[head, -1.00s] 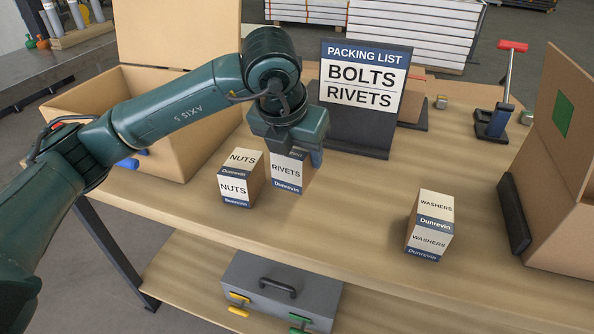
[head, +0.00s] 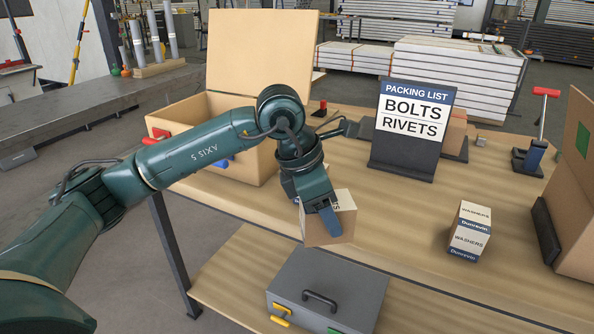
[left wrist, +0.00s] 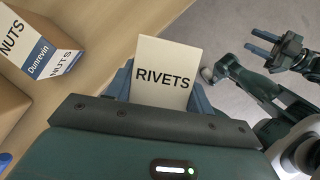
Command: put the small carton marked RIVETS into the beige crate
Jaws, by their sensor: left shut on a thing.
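My left gripper (head: 322,208) is shut on the small RIVETS carton (head: 345,222) and holds it, tilted, near the table's front edge. The gripper hides part of the carton in the head view. In the left wrist view the white RIVETS face (left wrist: 165,72) shows between the fingers. The beige crate (head: 228,165), with its lid raised, stands at the table's back left, behind my left arm. Its inside is mostly hidden. My right gripper (left wrist: 262,43) shows in the left wrist view, its fingers apart and empty.
A NUTS carton (left wrist: 40,48) shows in the left wrist view. A WASHERS carton (head: 468,235) stands at the right of the table. The packing list sign (head: 410,125) stands behind. A cardboard box (head: 572,215) is at the right edge. A grey case (head: 325,290) lies below.

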